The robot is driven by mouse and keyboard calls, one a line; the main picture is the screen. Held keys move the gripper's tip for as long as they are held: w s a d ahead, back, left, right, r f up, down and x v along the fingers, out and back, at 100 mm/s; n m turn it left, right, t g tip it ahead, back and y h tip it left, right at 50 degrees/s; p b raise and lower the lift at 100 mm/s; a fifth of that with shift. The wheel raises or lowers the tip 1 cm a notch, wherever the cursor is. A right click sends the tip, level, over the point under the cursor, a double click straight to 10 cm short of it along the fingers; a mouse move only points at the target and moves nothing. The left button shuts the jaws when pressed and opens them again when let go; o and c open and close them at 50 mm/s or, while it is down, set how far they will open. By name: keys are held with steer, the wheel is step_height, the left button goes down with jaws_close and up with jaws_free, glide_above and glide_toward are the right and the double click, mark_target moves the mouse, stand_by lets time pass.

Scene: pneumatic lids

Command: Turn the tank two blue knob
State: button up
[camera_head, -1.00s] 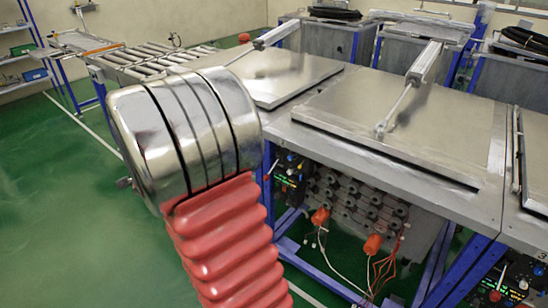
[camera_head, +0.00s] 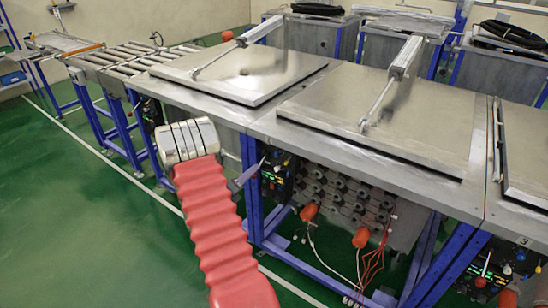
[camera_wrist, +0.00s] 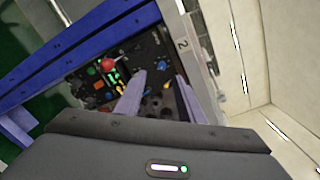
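In the wrist view, a dark control panel (camera_wrist: 92,84) sits beside a metal edge marked "2". A small blue knob (camera_wrist: 162,66) is on this panel, right of a red ball-topped lever (camera_wrist: 108,63). My gripper (camera_wrist: 159,75) is open, its two pale purple fingers apart and pointing at the panel. The blue knob shows just beyond the gap between the fingertips; I see no contact. In the head view, the panel (camera_head: 279,176) is under the tank bench, right of my arm's end; the knob is too small to make out there.
A blue frame leg (camera_head: 251,190) stands close to the panel, and a blue beam (camera_wrist: 75,45) runs beside it in the wrist view. Flat metal lids (camera_head: 235,75) cover the tanks. Another panel (camera_head: 497,268) is at the lower right. Green floor is clear at left.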

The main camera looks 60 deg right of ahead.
mark_target(276, 156)
steer(key=shift+s+d+f+m+g, duration=0.15)
steer(key=shift+s+f+m+g, duration=0.15)
steer(key=shift+s, duration=0.35)
steer(key=d, duration=0.4)
steer(key=s+d, duration=0.1)
steer(key=d, duration=0.4)
steer(key=s+d, duration=0.1)
steer(key=d, duration=0.3)
steer(key=shift+d, duration=0.3)
jaws_close()
steer(key=shift+s+d, duration=0.2)
steer(key=shift+d, duration=0.05)
steer(key=shift+w+a, duration=0.15)
steer(key=shift+a, duration=0.15)
